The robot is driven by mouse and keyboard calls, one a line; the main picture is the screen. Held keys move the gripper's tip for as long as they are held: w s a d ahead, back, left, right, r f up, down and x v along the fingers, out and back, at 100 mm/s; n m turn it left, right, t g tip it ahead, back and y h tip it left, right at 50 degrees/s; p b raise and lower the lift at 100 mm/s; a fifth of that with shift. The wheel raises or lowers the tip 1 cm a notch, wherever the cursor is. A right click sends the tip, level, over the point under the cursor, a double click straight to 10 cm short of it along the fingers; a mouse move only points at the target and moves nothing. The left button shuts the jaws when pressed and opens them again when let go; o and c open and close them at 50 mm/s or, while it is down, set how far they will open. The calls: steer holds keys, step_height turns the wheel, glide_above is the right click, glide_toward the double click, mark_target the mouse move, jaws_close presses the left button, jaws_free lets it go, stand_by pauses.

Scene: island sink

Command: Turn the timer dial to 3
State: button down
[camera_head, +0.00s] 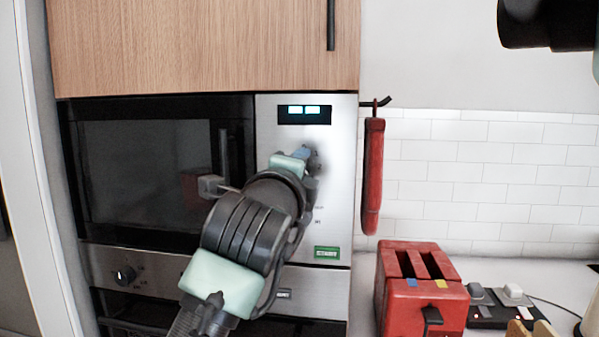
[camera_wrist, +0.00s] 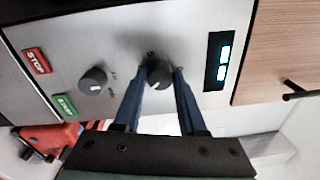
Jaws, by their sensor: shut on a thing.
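The microwave's steel control panel (camera_head: 340,190) carries a lit display (camera_head: 304,114) at its top; the display also shows in the wrist view (camera_wrist: 218,61). Two dark round dials show in the wrist view: the dial (camera_wrist: 160,72) closest to the display and a second dial (camera_wrist: 92,80) nearer the buttons. My gripper (camera_wrist: 161,76) has its blue fingers on either side of the dial closest to the display and is shut on it. A pale mark shows on this dial's face; the numbers around it are too small to read. In the head view my gripper (camera_head: 308,157) covers most of this dial.
A green START button (camera_head: 327,253) and a red STOP button (camera_wrist: 37,61) are on the panel. The microwave door handle (camera_head: 224,155) is left of my arm. A red mitt (camera_head: 373,175) hangs to the right. A red toaster (camera_head: 408,306) stands on the counter below it.

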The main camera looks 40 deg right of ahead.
steer(key=shift+m, duration=0.9)
steer(key=shift+c, duration=2.3)
jaws_free()
steer(key=b+v, duration=0.3)
steer(key=v, duration=1)
